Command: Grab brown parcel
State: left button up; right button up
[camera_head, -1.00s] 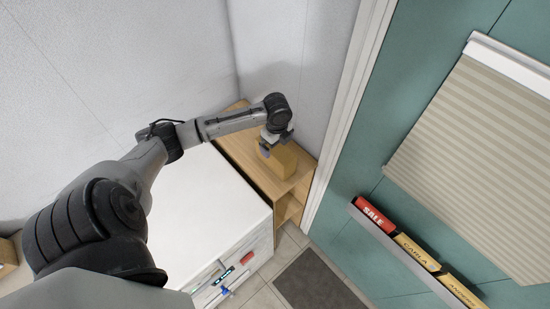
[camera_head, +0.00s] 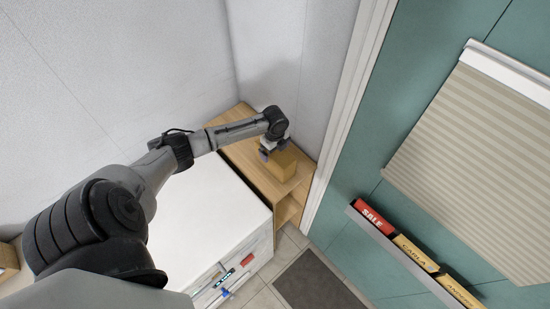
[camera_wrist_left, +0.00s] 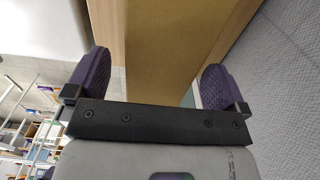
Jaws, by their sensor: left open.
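The brown parcel (camera_head: 284,165) is a box standing on the wooden shelf unit (camera_head: 240,155) in the corner, in the head view. My left gripper (camera_head: 271,151) is over the parcel's upper left side and partly hides it. In the left wrist view, the parcel's flat brown face (camera_wrist_left: 165,60) fills the middle, between the two purple-padded fingers of my left gripper (camera_wrist_left: 150,85). The fingers are spread, with the parcel between or just ahead of them; I cannot tell whether either pad touches it. My right gripper is not in view.
A white-topped cabinet (camera_head: 205,205) stands beside the shelf unit, under my left arm. Grey walls close in behind the shelf. A white door frame (camera_head: 345,95) and a teal wall with a ledge of boxes (camera_head: 410,250) are on the right. A dark mat (camera_head: 315,283) lies on the floor.

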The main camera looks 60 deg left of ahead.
pick_arm(q)
jog(key=shift+f+p, duration=0.35)
jog(key=shift+f, duration=1.7)
jog(key=c, duration=1.2)
